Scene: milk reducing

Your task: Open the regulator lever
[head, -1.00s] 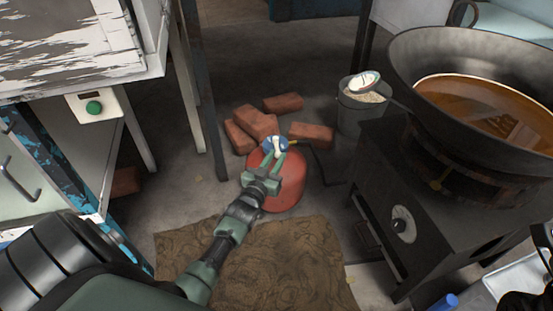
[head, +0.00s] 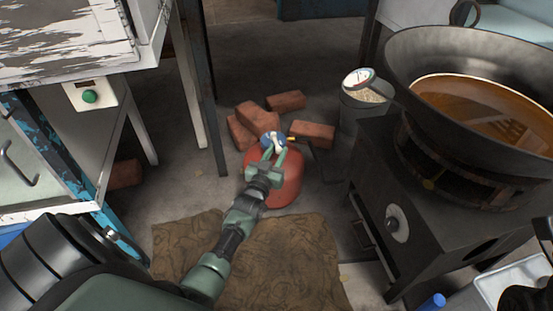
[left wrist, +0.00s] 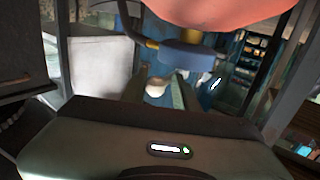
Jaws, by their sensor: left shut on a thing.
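A red gas cylinder (head: 288,185) stands on the floor just beyond the brown mat. A blue regulator (head: 264,136) sits on its top, with a small whitish lever (head: 274,140) on it. My left gripper (head: 274,153) reaches in from the near side and is shut on the lever. In the left wrist view the regulator (left wrist: 187,57) hangs below the red cylinder (left wrist: 215,10), and the pale lever end (left wrist: 155,87) shows between the fingers (left wrist: 157,95). The gripper hides part of the regulator. My right gripper cannot be made out.
Several bricks (head: 258,118) lie behind the cylinder. A dark stove (head: 400,205) with a knob and a wide pan (head: 420,75) of brown liquid stands right. A bucket (head: 362,108) with a dial scale is behind. A table (head: 80,60) stands left. The mat (head: 285,255) lies in front.

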